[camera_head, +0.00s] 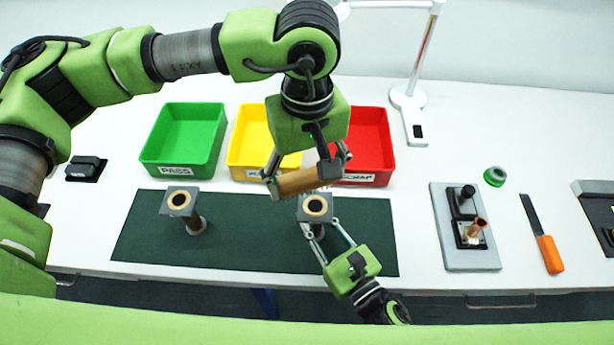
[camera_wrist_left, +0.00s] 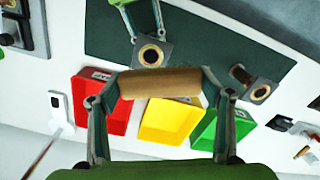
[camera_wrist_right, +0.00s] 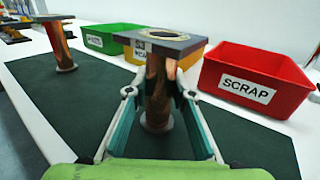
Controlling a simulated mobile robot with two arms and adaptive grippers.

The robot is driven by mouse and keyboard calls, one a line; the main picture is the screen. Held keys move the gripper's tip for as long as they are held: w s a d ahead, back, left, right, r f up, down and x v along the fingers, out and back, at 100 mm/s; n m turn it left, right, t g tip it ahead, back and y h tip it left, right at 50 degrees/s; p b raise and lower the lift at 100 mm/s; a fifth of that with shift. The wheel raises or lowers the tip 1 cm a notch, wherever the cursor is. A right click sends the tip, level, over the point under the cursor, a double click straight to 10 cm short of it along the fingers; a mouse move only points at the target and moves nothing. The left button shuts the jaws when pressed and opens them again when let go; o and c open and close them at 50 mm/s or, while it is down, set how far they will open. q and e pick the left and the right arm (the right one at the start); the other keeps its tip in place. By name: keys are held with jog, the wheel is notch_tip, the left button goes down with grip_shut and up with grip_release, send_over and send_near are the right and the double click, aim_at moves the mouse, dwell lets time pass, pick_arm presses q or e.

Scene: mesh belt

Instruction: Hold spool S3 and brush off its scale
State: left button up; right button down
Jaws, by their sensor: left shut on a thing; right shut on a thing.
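Spool S3 (camera_head: 315,207) stands upright on the dark green mat, with a square grey top flange and a dark centre hole. In the right wrist view its copper-brown barrel (camera_wrist_right: 160,88) is between my right fingers. My right gripper (camera_head: 323,229) is shut on it from the front. My left gripper (camera_head: 305,178) is shut on a brush with a brown wooden back (camera_head: 300,181); it also shows crosswise between the fingers in the left wrist view (camera_wrist_left: 160,83). The brush is just behind and above the spool's flange. I cannot tell whether they touch.
Another spool (camera_head: 182,203) stands on the mat (camera_head: 245,245) at left. Green (camera_head: 185,140), yellow (camera_head: 240,150) and red (camera_head: 372,140) bins line the back. At right are a grey fixture plate (camera_head: 452,245) with a copper piece and an orange-handled tool (camera_head: 549,254).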

jog(key=c, duration=1.7)
grip_release()
jog(key=v, duration=1.2)
